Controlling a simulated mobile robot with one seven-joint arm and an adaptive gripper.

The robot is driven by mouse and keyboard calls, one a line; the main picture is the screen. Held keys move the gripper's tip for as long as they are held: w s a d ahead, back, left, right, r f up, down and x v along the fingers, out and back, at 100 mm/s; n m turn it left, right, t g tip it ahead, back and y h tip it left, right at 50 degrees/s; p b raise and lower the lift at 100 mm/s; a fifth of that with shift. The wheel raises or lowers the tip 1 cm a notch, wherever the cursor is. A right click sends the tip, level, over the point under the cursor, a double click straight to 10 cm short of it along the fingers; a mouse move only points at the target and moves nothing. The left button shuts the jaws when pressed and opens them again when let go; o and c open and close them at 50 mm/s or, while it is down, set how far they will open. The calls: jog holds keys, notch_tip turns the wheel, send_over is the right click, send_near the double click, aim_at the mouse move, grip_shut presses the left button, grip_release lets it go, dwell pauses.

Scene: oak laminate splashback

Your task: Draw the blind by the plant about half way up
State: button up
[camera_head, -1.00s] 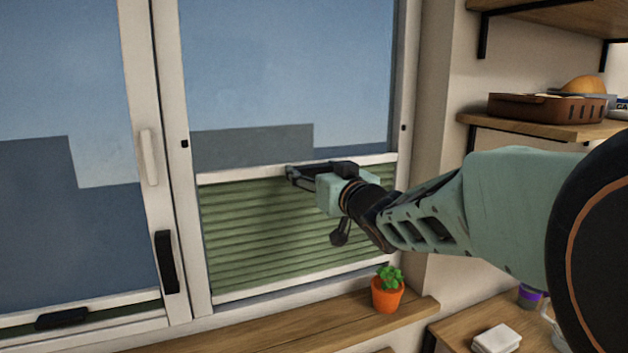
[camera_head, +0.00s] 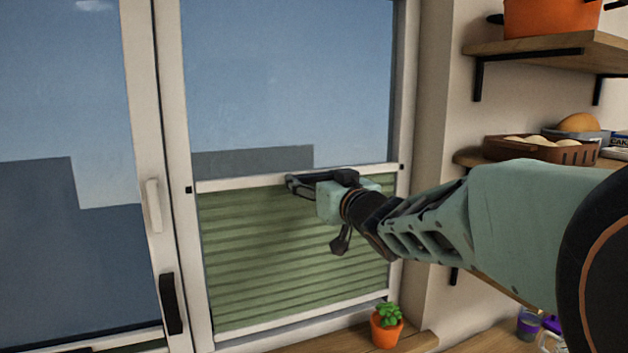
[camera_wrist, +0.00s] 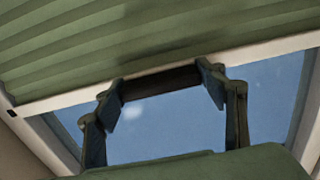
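The green pleated blind (camera_head: 285,265) covers the lower part of the right window pane, above the potted plant (camera_head: 387,325). Its white top rail (camera_head: 245,182) is about level with small dark marks on both sides of the window frame. The pane's top is out of view. My gripper (camera_head: 318,182) is at this rail, right of its middle. In the wrist view, the rail (camera_wrist: 60,101) crosses the picture, and the fingers of my gripper (camera_wrist: 162,82) close on the two ends of its dark handle (camera_wrist: 160,82). The blind's pleats also show there (camera_wrist: 150,40).
The left window has a white handle (camera_head: 153,205) and a dark handle (camera_head: 170,303) on its frame. Shelves on the right hold an orange pot (camera_head: 550,17) and a brown basket (camera_head: 540,150). The plant stands on the wooden sill below the blind.

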jog(key=o, duration=0.5)
jog(key=shift+w+a+f, duration=0.1)
jog(key=shift+w, duration=0.1)
jog(key=shift+c, duration=0.2)
notch_tip(320, 180, up, 10)
jog(key=shift+r, duration=0.1)
jog(key=shift+s, duration=0.1)
